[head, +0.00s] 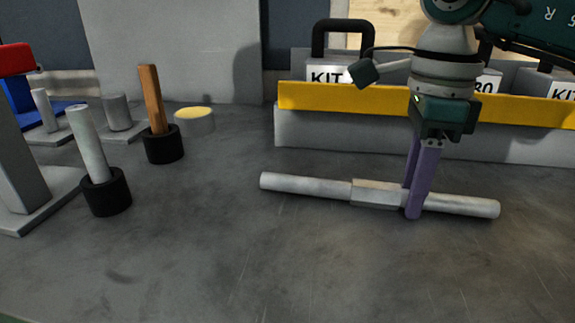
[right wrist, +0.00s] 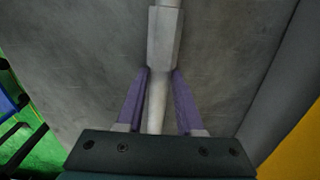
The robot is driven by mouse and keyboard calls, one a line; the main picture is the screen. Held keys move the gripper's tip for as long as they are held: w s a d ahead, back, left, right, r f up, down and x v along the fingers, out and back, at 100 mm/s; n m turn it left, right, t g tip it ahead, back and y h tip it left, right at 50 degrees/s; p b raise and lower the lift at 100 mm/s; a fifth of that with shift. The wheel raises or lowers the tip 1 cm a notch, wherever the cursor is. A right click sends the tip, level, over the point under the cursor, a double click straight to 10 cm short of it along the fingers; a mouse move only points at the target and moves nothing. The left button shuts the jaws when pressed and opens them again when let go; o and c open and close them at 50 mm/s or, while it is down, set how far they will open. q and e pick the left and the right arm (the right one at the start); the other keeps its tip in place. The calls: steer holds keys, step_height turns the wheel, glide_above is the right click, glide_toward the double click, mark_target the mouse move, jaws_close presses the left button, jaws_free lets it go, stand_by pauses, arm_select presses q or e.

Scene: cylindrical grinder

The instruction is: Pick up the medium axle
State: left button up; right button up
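The medium axle (head: 320,188) is a pale metal bar with a thicker block at its middle. It lies across the grey table in front of the yellow-edged rack. My right gripper (head: 411,200) points down at the axle, just right of the thick block. In the right wrist view the axle (right wrist: 164,40) runs between the two purple fingers of my right gripper (right wrist: 160,78), which stand apart on either side of it near the block. Gaps show between the fingers and the bar. My left gripper is not in view.
A grey rack with a yellow edge (head: 345,100) holding KIT cases stands behind the axle. At left are a rod in a black holder (head: 107,192), a wooden handle in another (head: 164,145), and a yellow-topped cylinder (head: 194,122). The table front is clear.

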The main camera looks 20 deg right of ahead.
jaws_close()
stand_by(0.8)
steer(key=shift+r, duration=0.1)
